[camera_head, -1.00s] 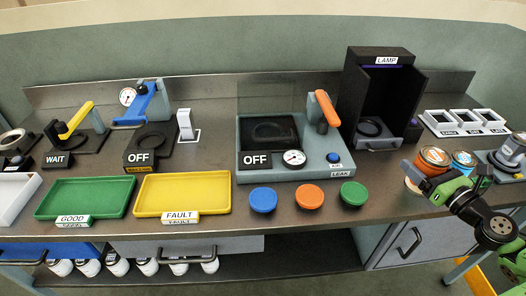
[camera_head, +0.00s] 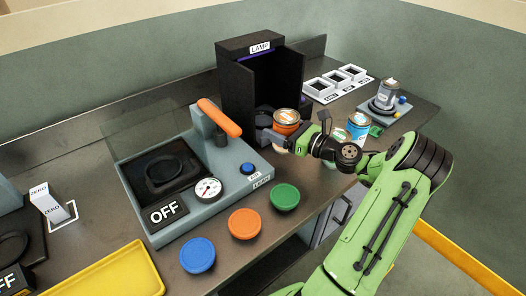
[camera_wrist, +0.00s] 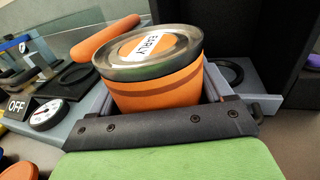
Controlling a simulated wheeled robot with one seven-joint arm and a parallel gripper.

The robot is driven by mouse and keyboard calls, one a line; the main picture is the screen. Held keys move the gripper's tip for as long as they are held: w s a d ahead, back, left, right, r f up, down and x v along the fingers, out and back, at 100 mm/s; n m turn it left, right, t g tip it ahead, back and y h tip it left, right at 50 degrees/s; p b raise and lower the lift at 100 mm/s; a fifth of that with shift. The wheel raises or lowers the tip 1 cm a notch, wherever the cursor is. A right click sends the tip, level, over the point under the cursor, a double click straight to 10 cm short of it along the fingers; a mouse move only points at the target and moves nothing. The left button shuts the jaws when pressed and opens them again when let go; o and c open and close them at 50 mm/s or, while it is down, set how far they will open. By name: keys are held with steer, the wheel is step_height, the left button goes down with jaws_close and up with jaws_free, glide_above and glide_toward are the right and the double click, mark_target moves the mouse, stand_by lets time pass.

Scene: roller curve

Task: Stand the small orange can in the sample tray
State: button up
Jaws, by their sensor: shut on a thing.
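The small orange can (camera_head: 287,118) has a metal lid with a white label; in the wrist view the can (camera_wrist: 158,88) stands nearly upright, its label reading "EARLY". My gripper (camera_head: 284,136) is shut on it, in front of the lamp box. The wrist view shows the gripper's dark bar (camera_wrist: 165,125) across the can's near side; the can's lower part is hidden. A white frame with three square openings (camera_head: 318,98) lies at the back right of the bench. Its small labels are unreadable, and I cannot tell whether it is the sample tray.
The black lamp box (camera_head: 238,85) stands behind the can. A blue can (camera_head: 357,126) stands right of my gripper, near a grey device (camera_head: 384,106). The leak tester (camera_head: 150,215), with an orange handle, is to the left. Blue, orange and green (camera_head: 285,197) discs line the front.

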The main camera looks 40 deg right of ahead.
step_height(320, 180, down, 7)
steer(key=shift+r+b, duration=0.1)
steer(key=shift+b, duration=0.9)
steer(key=shift+r, duration=0.15)
steer(key=o, duration=0.9)
